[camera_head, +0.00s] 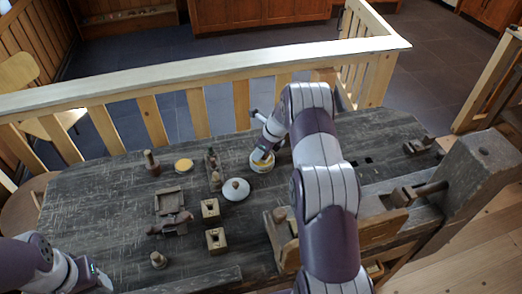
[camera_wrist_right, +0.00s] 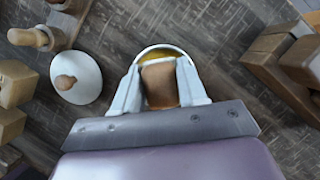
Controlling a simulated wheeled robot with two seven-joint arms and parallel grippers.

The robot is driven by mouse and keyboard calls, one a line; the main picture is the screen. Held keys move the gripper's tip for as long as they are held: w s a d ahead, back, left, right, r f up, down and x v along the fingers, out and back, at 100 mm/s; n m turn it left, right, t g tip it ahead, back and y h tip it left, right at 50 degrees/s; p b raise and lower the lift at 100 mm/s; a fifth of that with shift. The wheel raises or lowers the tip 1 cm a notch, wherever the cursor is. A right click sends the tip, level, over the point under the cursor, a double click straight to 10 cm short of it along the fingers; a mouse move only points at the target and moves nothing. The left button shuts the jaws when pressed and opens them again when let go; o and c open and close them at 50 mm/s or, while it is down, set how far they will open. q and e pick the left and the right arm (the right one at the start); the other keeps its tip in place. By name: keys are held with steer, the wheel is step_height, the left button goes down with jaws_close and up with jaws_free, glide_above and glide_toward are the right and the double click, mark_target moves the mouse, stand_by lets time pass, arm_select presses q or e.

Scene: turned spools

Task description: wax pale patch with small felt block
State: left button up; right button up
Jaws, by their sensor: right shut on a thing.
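My right gripper (camera_head: 266,153) is shut on a small brown felt block (camera_wrist_right: 160,85), which shows between its fingers in the right wrist view. The block is at a round white tin with yellow contents (camera_head: 262,167), whose rim (camera_wrist_right: 163,47) shows just beyond it. Whether the block touches the yellow contents I cannot tell. A white round lid with a brown knob (camera_head: 236,190) lies beside the tin, also in the right wrist view (camera_wrist_right: 87,88). I cannot make out the pale patch for certain. My left gripper (camera_head: 101,281) is at the lower left; its fingers are unclear.
The dark scratched bench (camera_head: 110,215) bears a yellow disc (camera_head: 183,165), wooden blocks with holes (camera_head: 210,210), a small square tray (camera_head: 169,201) and turned pieces. A wooden vise (camera_head: 405,195) stands at the right. The bench's left part is mostly clear.

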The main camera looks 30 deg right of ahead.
steer(key=shift+f+b, duration=0.35)
steer(key=shift+f, duration=0.2)
stand_by(0.6)
stand_by(1.1)
step_height(320, 180, up, 7)
steer(key=p, duration=0.6)
steer(key=shift+r+p, duration=0.1)
steer(key=shift+p, duration=0.3)
